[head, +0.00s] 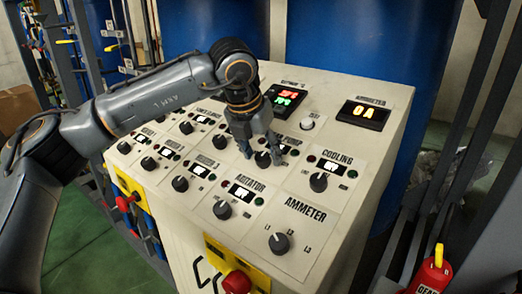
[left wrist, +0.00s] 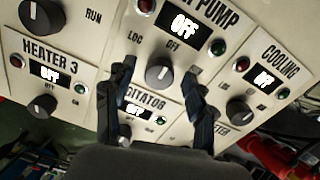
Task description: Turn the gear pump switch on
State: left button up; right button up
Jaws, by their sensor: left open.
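The gear pump switch is a round black knob (left wrist: 159,74) on the sloped control panel, under a label whose visible part reads "PUMP". Its display (left wrist: 184,24) reads OFF, with a red and a green lamp beside it. In the head view the knob (head: 263,159) is partly hidden by my left gripper (head: 259,148). My left gripper (left wrist: 158,80) is open, and its two dark fingers appear on either side of the knob in the left wrist view. I cannot tell whether they touch it. My right gripper is not in view.
The cooling knob (head: 319,182), agitator knob (head: 222,210) and ammeter knob (head: 279,243) sit close by. Blue drums (head: 366,45) stand behind the panel.

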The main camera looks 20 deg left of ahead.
pick_arm(q)
grip_shut()
jog(key=shift+f+m+b, duration=0.15)
jog(key=shift+m+b, duration=0.9)
jog(key=shift+m, duration=0.25)
jog(key=m+b, duration=0.1)
jog(key=m, duration=0.1)
jog(key=shift+m, duration=0.3)
jog(key=m+b, duration=0.1)
jog(key=m, duration=0.2)
jog(key=shift+m, duration=1.9)
jog(key=c, duration=1.1)
grip_release()
jog(key=shift+c, duration=0.2)
